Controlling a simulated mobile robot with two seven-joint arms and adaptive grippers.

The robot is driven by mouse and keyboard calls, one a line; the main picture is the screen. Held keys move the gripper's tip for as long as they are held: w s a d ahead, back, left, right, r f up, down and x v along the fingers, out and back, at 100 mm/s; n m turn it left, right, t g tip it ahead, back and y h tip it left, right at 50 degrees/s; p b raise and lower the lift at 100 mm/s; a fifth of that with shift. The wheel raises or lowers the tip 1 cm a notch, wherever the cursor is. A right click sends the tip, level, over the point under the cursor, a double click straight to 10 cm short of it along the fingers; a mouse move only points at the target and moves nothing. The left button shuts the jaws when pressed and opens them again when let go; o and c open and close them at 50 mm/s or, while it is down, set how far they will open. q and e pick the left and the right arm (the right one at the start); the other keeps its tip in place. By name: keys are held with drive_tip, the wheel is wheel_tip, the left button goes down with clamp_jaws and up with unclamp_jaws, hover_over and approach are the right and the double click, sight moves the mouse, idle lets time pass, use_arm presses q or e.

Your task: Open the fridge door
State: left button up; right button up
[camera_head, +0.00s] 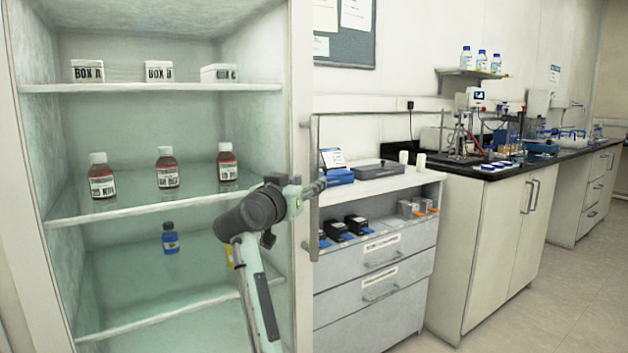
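The fridge (302,60) fills the left of the head view, and its shelves show clearly. Its front looks closed by a see-through door, but I cannot be sure that a pane is there. A long vertical handle (314,225) stands off the fridge's right edge. My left gripper (318,187) is at the middle of this handle, with its fingers pointing right and overlapping the bar. I cannot tell whether the fingers close around it or only pass in front. My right gripper is out of view.
White boxes (87,71), brown bottles (167,168) and a blue bottle (170,240) stand on the fridge shelves. A grey drawer cabinet (372,311) stands close right of the handle. Open floor (560,300) lies at lower right.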

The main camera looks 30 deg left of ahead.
sight(313, 181)
use_arm(q)
drive_tip(key=shift+w+a+f, duration=0.1)
drive_tip(key=shift+w+a, duration=0.1)
drive_tip(key=shift+w, duration=0.9)
drive_tip(key=shift+w+a, duration=0.2)
drive_tip(key=shift+w, duration=0.85)
clamp_jaws()
